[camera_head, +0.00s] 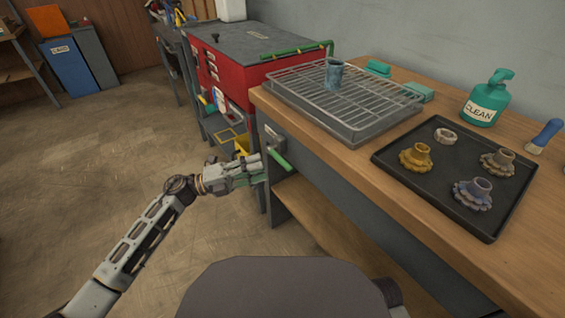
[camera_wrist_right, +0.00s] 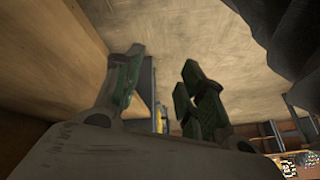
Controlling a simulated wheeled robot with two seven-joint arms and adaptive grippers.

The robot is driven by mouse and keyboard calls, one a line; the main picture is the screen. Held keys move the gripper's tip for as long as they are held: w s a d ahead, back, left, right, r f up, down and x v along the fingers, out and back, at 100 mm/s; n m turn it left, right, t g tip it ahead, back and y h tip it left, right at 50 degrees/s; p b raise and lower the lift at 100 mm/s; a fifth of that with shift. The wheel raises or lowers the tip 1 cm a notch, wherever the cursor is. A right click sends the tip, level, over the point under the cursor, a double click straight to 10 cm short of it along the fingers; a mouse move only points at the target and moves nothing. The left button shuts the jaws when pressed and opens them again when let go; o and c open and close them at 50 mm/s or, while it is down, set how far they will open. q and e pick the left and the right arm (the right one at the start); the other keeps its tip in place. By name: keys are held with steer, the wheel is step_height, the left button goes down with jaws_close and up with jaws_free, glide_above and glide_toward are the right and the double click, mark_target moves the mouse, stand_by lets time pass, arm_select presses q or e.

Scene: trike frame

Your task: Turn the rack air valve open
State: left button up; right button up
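A green lever (camera_head: 280,159) slants down and to the right below a small grey plate (camera_head: 272,135) on the near end of the workbench; it looks like the rack air valve's handle. My left gripper (camera_head: 262,170) is just left of the lever, its fingertips pointing toward the bench end. I cannot tell whether it touches the lever or how far its fingers are apart. My right gripper (camera_wrist_right: 160,92) shows in the right wrist view with its green-padded fingers apart and nothing between them. The right gripper is not seen in the head view.
On the workbench (camera_head: 345,150) stand a wire rack tray (camera_head: 300,100) with a blue-grey cylinder (camera_head: 333,75), a black tray (camera_head: 450,215) with several gear-like parts, and a green CLEAN bottle (camera_head: 487,98). A red cabinet (camera_head: 237,75) stands behind. Floor at left is clear.

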mark_target(283, 159)
arm_select(q)
steer(key=b+x, duration=0.1)
steer(key=x, duration=0.7)
steer(key=shift+r, duration=0.1)
steer(key=shift+d, duration=0.1)
arm_select(e)
steer(key=f, duration=0.3)
steer(key=shift+s+a+f, duration=0.15)
steer(key=shift+a+f, duration=0.15)
steer(key=shift+a, duration=0.1)
arm_select(q)
steer(key=shift+c, duration=0.2)
jaws_close()
arm_select(e)
steer(key=shift+r+t, duration=0.15)
steer(key=shift+t, duration=0.15)
